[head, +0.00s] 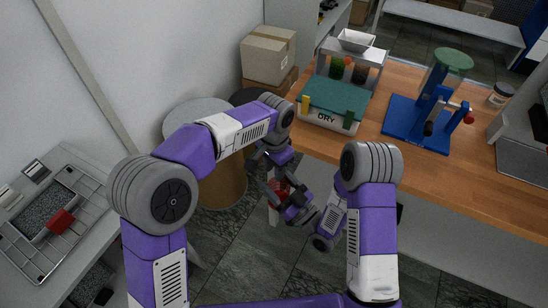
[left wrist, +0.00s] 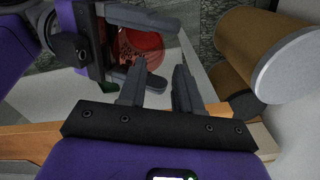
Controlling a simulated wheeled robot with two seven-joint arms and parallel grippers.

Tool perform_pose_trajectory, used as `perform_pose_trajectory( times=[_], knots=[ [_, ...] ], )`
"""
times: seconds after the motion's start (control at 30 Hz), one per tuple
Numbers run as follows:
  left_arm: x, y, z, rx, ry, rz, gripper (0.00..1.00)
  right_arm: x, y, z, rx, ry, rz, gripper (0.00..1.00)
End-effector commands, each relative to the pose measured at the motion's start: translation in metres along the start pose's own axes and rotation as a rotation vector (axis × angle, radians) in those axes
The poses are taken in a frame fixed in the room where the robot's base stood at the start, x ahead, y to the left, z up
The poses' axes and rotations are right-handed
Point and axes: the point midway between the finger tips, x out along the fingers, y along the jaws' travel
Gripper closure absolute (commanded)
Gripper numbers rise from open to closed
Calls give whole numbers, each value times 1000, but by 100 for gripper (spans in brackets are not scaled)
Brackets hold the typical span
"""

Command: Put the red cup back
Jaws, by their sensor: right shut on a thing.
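The red cup (head: 279,187) is held low between my arms, in front of the wooden counter, and is partly hidden by grippers in the head view. In the left wrist view the red cup (left wrist: 142,50) shows its round red side with dark markings. My right gripper (head: 290,198) is shut on it; its fingers lie on both sides of the cup in the left wrist view. My left gripper (left wrist: 160,70) is open and empty, its fingertips close to the cup with a gap between them. I cannot tell whether they touch it.
The wooden counter (head: 455,172) carries a green-topped box marked DRY (head: 331,103), a blue press (head: 428,118) and a small jar (head: 501,94). Cylindrical bins (head: 221,185) and cardboard boxes (head: 268,54) stand behind.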

Motion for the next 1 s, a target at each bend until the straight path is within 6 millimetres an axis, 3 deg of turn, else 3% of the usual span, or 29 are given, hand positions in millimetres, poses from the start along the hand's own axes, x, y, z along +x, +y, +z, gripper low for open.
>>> perform_pose_trajectory(
  times=[0.1,0.3,0.5,0.77,1.0],
  knots=[
    [25,0,1,1,-4,1,66,0,0,0,0,0,0,92],
    [52,0,0,-1,-2,1,66,0,0,0,0,0,0,92],
    [64,0,0,-1,-1,0,66,0,0,0,0,0,0,92],
    [65,0,0,0,0,0,66,0,0,0,0,0,0,92],
    [65,-1,0,-1,1,-1,100,0,0,0,0,0,0,92]
  ],
)
